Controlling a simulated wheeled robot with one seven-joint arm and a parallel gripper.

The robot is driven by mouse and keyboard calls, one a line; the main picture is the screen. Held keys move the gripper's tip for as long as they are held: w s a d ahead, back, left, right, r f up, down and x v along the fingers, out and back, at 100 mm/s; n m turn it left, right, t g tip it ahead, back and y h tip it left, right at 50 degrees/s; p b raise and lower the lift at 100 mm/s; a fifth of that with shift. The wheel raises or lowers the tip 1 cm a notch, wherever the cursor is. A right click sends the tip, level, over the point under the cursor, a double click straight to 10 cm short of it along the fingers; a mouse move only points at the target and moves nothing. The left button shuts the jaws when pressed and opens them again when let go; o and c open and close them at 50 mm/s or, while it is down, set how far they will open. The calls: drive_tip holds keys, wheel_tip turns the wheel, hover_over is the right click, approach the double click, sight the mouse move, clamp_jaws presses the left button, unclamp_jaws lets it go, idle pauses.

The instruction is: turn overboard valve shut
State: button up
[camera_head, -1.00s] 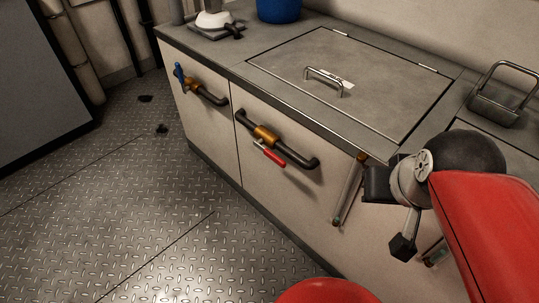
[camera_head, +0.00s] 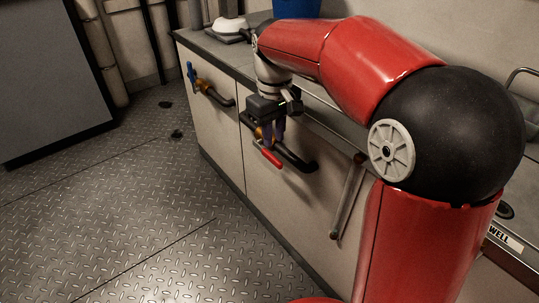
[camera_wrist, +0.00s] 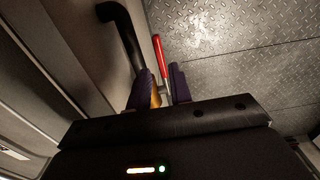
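The red-handled valve has a brass body (camera_head: 262,133) on a dark bent pipe (camera_head: 300,160) on the cabinet front. Its red lever (camera_head: 267,154) points down to the right, roughly along the pipe. The blue-handled valve (camera_head: 192,75) is further left, its lever across its pipe. No label tells which is the overboard valve. My gripper (camera_head: 274,133) is at the red-handled valve, fingers pointing down. In the wrist view, the purple fingers (camera_wrist: 160,88) are apart, with the red lever (camera_wrist: 158,55) showing beyond the gap and some brass beside the left finger. Contact cannot be told.
A long handle bar (camera_head: 347,197) stands out from the cabinet front right of the red-handled valve. The chequered steel floor (camera_head: 120,210) in front is clear.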

sight(274, 157)
wheel_tip(274, 157, down, 6)
drive_tip(key=shift+f+b, duration=0.1)
drive_tip(key=shift+b, duration=0.55)
drive_tip(key=shift+c, duration=0.3)
clamp_jaws()
